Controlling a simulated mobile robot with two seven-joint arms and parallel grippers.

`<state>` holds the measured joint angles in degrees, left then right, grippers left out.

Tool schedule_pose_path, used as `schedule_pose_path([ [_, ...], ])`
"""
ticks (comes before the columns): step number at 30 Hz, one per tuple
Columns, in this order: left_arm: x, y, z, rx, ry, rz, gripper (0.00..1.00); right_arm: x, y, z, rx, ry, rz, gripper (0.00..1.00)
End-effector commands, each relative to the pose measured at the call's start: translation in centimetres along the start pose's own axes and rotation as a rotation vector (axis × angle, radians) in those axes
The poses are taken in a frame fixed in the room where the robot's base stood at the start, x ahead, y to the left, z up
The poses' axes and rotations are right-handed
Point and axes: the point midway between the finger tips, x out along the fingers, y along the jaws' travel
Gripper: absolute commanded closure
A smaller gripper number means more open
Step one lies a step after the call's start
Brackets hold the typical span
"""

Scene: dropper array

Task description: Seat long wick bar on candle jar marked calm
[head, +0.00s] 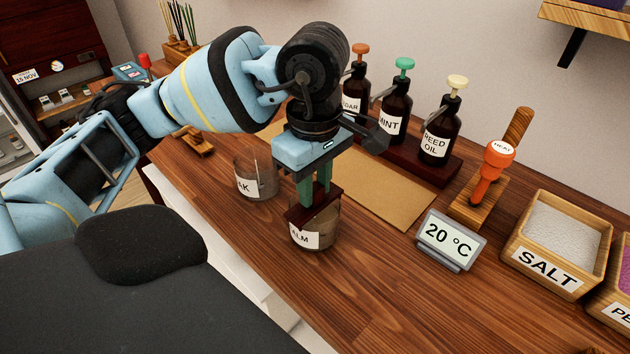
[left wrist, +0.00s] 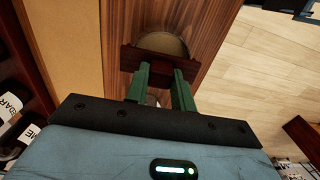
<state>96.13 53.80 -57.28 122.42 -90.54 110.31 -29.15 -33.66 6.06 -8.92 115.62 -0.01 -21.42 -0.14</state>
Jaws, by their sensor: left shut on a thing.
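The candle jar with a label reading "ALM" (head: 307,238), its first letter cut off from view, stands on the wooden counter. A dark red-brown wick bar (head: 305,215) lies across its mouth or just above it; I cannot tell if it touches the rim. My left gripper (head: 313,203) points down over this jar, its green fingers shut on the bar. In the left wrist view the bar (left wrist: 140,59) crosses between the fingertips (left wrist: 160,75), with the jar (left wrist: 163,44) beyond it. My right gripper is not in view.
A second glass jar (head: 257,180) with a label ending in "AK" stands left behind. The counter front is clear.

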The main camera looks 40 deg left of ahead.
Motion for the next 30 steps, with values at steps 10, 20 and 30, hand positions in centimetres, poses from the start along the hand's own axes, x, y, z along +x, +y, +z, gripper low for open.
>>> schedule_pose_path([
  [10, 0.0, 0.0, 0.0, 0.0, 0.0, 0.0, 0.5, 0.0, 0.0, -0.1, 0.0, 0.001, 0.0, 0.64],
  [20, -1.9, 0.1, 0.1, 0.0, -0.001, 0.004, 0.5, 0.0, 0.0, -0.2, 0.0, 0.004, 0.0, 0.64],
  [30, -7.1, 0.0, 0.0, -0.001, 0.0, 0.005, 0.5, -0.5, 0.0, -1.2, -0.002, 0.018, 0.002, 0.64],
])
